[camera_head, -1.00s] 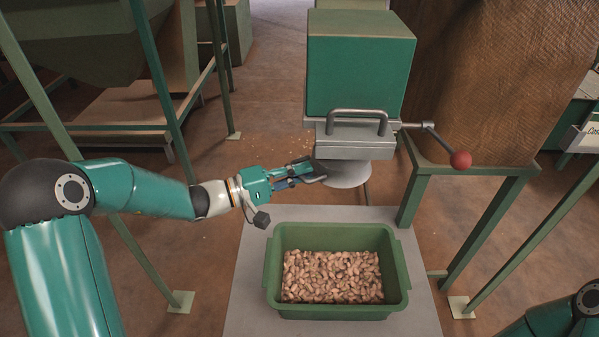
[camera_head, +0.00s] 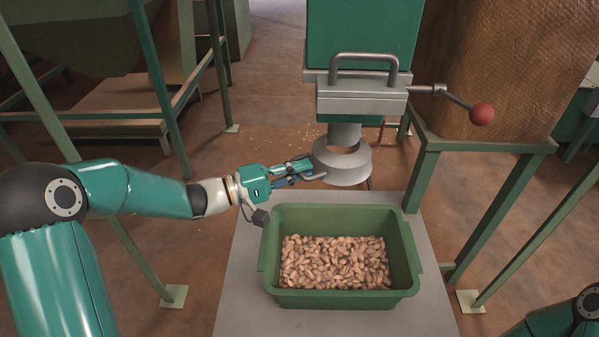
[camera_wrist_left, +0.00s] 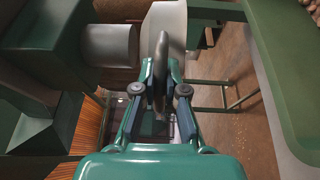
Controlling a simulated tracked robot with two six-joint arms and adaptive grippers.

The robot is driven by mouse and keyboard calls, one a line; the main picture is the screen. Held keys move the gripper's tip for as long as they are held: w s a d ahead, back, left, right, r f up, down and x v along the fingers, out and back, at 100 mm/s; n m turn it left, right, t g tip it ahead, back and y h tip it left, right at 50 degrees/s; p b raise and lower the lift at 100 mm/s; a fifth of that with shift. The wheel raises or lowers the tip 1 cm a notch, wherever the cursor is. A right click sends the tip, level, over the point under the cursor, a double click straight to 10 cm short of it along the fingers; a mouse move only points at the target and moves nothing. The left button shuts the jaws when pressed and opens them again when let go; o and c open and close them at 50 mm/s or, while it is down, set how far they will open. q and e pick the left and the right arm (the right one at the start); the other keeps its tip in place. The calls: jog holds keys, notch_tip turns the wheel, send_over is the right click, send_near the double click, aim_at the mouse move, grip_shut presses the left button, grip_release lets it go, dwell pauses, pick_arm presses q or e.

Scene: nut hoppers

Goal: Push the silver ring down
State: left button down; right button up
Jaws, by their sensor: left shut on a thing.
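The silver ring (camera_head: 345,172), a flared grey collar, sits below the grey spout neck (camera_head: 345,133) under the green hopper head (camera_head: 362,35). A brownish opening shows inside its top, below the neck. My left gripper (camera_head: 304,173) comes in from the left and is shut on the ring's grey handle (camera_head: 316,177). In the left wrist view the dark handle (camera_wrist_left: 160,62) stands between my two fingertips, with the pale ring (camera_wrist_left: 166,20) beyond it. My right gripper is out of view; only part of my right arm shows at the lower right.
A green crate (camera_head: 412,268) of nuts stands on a grey platform (camera_head: 243,290) below the ring. A lever with a red ball (camera_head: 482,114) sticks out at the right of the hopper's grey block. Green stand legs (camera_head: 485,205) are at the right.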

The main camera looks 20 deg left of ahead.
pick_arm(q)
jog(key=shift+f, duration=0.45)
jog(key=c, duration=1.2)
grip_release()
jog(key=shift+r, duration=0.1)
jog(key=shift+a, duration=0.1)
jog(key=shift+s+a, duration=0.25)
jog(key=shift+a, duration=0.05)
jog(key=v, duration=1.1)
